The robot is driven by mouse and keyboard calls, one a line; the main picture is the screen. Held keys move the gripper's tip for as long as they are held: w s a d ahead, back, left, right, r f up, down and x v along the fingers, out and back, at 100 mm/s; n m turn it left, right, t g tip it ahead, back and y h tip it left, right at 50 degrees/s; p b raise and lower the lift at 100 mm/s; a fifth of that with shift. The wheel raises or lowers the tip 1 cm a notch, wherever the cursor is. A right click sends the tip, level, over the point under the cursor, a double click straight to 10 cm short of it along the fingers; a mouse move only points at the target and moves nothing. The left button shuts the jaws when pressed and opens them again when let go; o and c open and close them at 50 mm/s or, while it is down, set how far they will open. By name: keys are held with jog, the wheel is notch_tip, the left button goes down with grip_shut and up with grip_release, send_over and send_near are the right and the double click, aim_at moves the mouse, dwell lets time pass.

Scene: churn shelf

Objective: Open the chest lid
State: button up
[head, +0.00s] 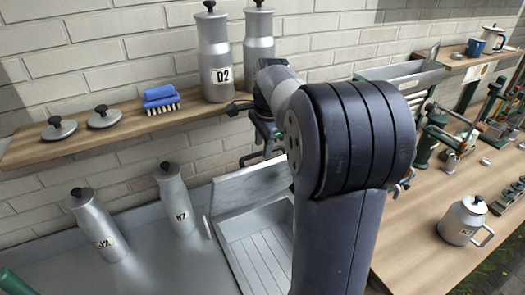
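The chest (262,262) is a light grey box below the shelf with a ribbed floor inside, which shows through its open top. Its lid (250,188) is a pale panel that stands raised and tilted at the back of the box. My arm hides the right part of both. My gripper (256,142) is above the lid, close to the front edge of the shelf, and looks apart from the lid. Its dark fingers are small and partly behind my arm, so I cannot tell how far they are open. I see nothing held in it.
The wooden shelf (140,122) holds two grey churns, one marked D2 (215,60), a blue brush (161,98) and two round lids. Two more churns (98,225) stand left of the chest. A workbench (420,215) with a jug (463,222) is at right.

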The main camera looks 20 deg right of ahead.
notch_tip(320, 180, up, 8)
jog(key=s, duration=0.1)
jog(key=shift+s+b, duration=0.3)
jog(key=shift+b, duration=0.05)
jog(key=shift+f, duration=0.2)
jog(key=f, duration=0.3)
jog(key=w+f+p, duration=0.1)
jog(key=f, duration=0.2)
jog(key=w+f, duration=0.1)
jog(key=f, duration=0.3)
jog(key=shift+f+p, duration=0.1)
jog(key=shift+p, duration=0.2)
jog(key=shift+f, duration=0.1)
jog(key=shift+s, duration=0.1)
